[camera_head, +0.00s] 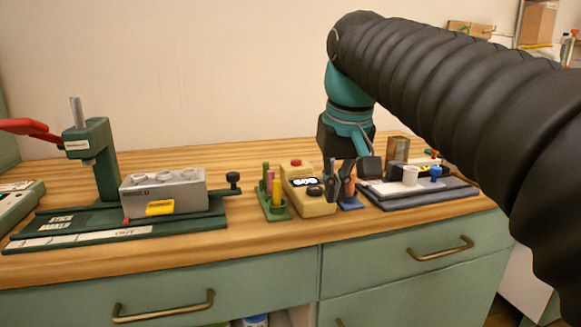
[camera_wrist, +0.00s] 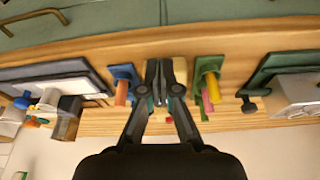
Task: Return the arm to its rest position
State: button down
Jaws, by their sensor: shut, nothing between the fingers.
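My arm reaches in from the right in the head view, in a black ribbed sleeve. My gripper (camera_head: 342,188) points down over the table, in front of the right end of a beige box with a display (camera_head: 308,197). In the wrist view my gripper (camera_wrist: 160,72) has its fingertips together with nothing between them. The fingers hide part of the beige box (camera_wrist: 180,70) there. Whether the fingertips touch anything below cannot be told.
A green rack with coloured pegs (camera_head: 272,205) stands left of the box. A blue stand with an orange peg (camera_head: 350,203) is close right of my gripper. A dark tray (camera_head: 440,198) lies further right. A green press (camera_head: 97,165) and grey block (camera_head: 165,192) stand left.

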jog(key=s+d+f+m+t, duration=0.1)
jog(key=s+d+f, duration=0.3)
jog(key=s+f, duration=0.4)
jog(key=s+d+f+m+t, duration=0.1)
jog(key=s+d+f, duration=0.3)
jog(key=s+f, duration=0.4)
notch_tip(320, 180, down, 7)
jog(key=shift+d+r+h, duration=0.2)
jog(key=shift+d+h, duration=0.1)
jog(key=shift+d, duration=0.05)
